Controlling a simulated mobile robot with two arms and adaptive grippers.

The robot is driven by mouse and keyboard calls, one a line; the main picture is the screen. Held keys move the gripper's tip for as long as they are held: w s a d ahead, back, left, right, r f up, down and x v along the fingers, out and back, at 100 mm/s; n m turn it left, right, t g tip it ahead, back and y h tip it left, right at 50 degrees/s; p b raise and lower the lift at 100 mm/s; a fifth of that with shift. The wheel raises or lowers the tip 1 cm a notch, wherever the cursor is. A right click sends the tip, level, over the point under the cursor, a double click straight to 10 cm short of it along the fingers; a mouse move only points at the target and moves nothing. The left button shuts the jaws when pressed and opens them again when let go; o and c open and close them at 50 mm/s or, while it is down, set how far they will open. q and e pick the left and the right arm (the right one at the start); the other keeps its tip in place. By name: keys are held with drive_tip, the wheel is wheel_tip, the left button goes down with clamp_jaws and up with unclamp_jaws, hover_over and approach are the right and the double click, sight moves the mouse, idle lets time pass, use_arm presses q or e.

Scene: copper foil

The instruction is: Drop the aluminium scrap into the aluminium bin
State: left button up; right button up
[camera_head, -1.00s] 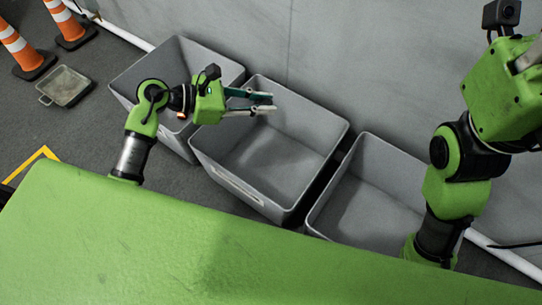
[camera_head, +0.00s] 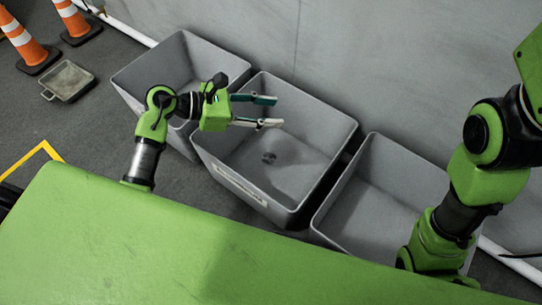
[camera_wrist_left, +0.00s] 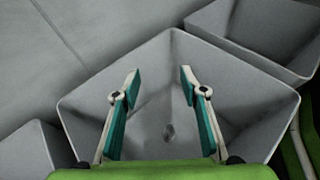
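A small dark grey piece, which looks like the scrap (camera_head: 268,157), is inside the middle grey bin (camera_head: 318,175). I cannot tell whether it rests on the floor of the bin or is still in the air. It also shows in the left wrist view (camera_wrist_left: 168,132), between and beyond the fingers. My left gripper (camera_head: 278,111) is over this bin with its fingers apart and nothing between them; the left wrist view also shows the open fingers (camera_wrist_left: 160,73). The bin's front label is too small to read. My right gripper is outside the frame.
One grey bin (camera_head: 178,62) stands to the left and another (camera_head: 372,190) to the right. A grey wall is behind them. Orange-white cones (camera_head: 22,42) and a small metal tray (camera_head: 68,82) are on the floor at the far left.

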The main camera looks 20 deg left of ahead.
use_arm(q)
drive_tip(key=v, duration=1.2)
drive_tip(key=shift+a, duration=0.1)
